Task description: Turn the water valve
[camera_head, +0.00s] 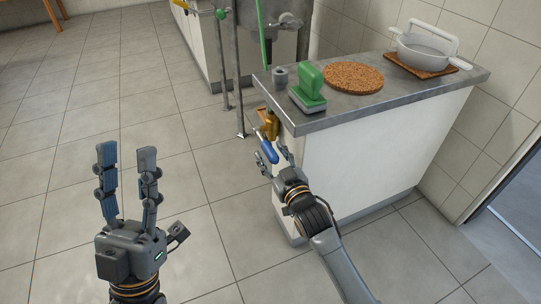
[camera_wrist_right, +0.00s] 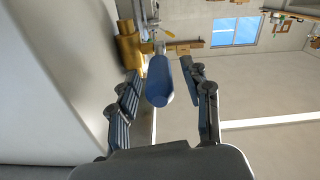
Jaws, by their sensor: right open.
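The water valve is a brass body (camera_head: 271,126) with a blue lever handle (camera_head: 269,150), mounted at the left end of the counter. My right gripper (camera_head: 274,158) is at the handle, its fingers on either side of it. In the right wrist view the blue handle (camera_wrist_right: 159,80) lies between the open fingers of my right gripper (camera_wrist_right: 164,84), and the brass body (camera_wrist_right: 129,46) is beyond it. A gap shows between the handle and the right finger; contact with the left finger cannot be told. My left gripper (camera_head: 127,158) is open and empty above the floor, away from the valve.
Metal stand legs (camera_head: 239,110) stand behind the valve. The tiled floor at left is clear.

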